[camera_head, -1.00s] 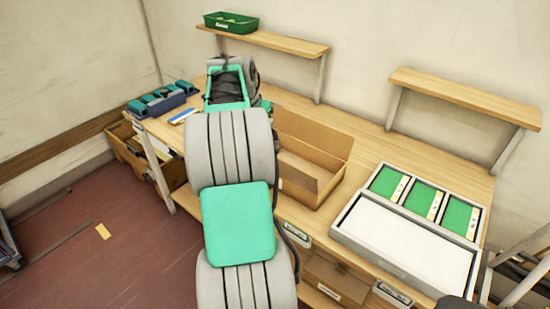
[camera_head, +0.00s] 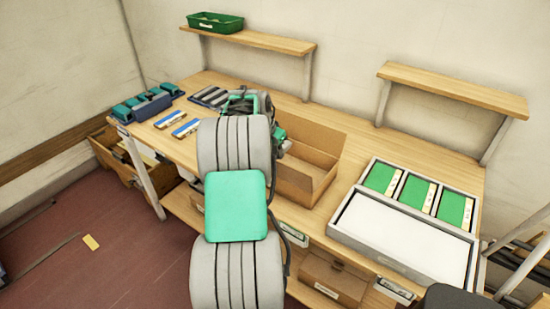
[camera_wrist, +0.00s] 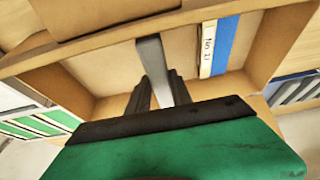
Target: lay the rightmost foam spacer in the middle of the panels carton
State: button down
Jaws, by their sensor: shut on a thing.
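My gripper (camera_wrist: 159,80) is shut on a grey foam spacer (camera_wrist: 150,55), a long bar that extends ahead of the fingertips in the wrist view. The panels carton (camera_head: 300,184) is an open brown cardboard box on the bench, right of my arm. In the wrist view the carton (camera_wrist: 108,68) lies beyond the held spacer. A blue and white panel (camera_wrist: 208,50) with a printed label lies inside it, right of the spacer. The remaining dark spacers (camera_head: 209,96) lie at the bench's back left. My arm hides the gripper's fingers in the head view.
Blue and white panels (camera_head: 178,123) lie on the bench at left, near a holder with teal blocks (camera_head: 150,106). A tray with green boards (camera_head: 345,240) stands right of the carton. Two shelves, one holding a green bin (camera_head: 215,22), are above the back.

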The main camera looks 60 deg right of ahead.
aim_at(273, 155)
notch_tip(273, 155, down, 3)
jog(key=shift+r, duration=0.15)
jog(key=shift+f+b, duration=0.45)
jog(key=shift+f, duration=0.25)
jog(key=c, duration=1.1)
grip_release()
jog(key=shift+c, duration=0.2)
jog(key=shift+r, duration=0.15)
jog(key=v, duration=1.3)
jog(key=shift+d, duration=0.2)
